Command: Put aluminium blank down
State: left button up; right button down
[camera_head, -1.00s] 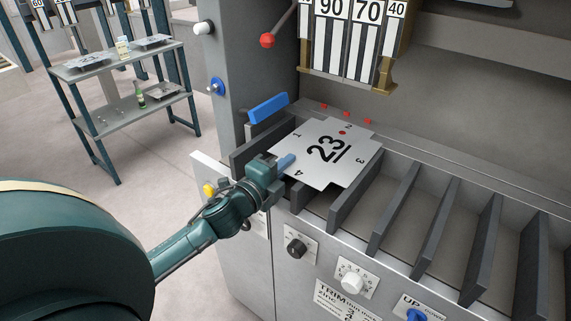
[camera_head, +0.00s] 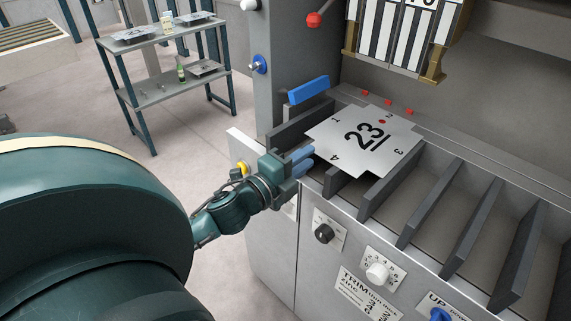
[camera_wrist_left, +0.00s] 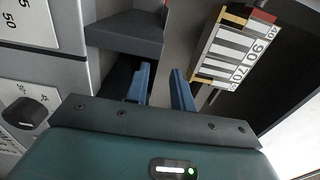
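The aluminium blank (camera_head: 400,150), a flat grey plate with notched corners marked 23, lies across the dark upright slats of the panel bender's front bed. A red dot and small corner numbers show on its top face. My left gripper (camera_head: 306,163) is at the blank's left edge, its two blue fingers apart with nothing held between them. In the left wrist view the open fingers (camera_wrist_left: 161,90) show a clear gap. In the head view the fingertips are close to the blank's edge; I cannot tell whether they touch it. My right gripper is not in view.
The blue handle (camera_head: 309,90) stands behind the bed's left end. Knobs, including a black one (camera_head: 324,234) and a white one (camera_head: 377,272), line the front panel. Bare slats (camera_head: 472,235) extend to the right. A shelf table (camera_head: 150,85) stands far left.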

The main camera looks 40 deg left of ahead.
pick_arm(q)
jog(key=s, duration=0.6)
jog(key=s+d+f+n+g+h, duration=0.1)
jog(key=s+d+f+n+g, duration=0.2)
jog(key=d+f+n, duration=0.5)
jog(key=s+d+f+n+g+h, duration=0.1)
jog(key=s+d+f+n+g, duration=0.2)
jog(key=s+d+f+n, duration=0.2)
jog(key=d+f+n, duration=0.3)
jog(key=d+f, duration=0.2)
jog(key=shift+g+h, duration=0.4)
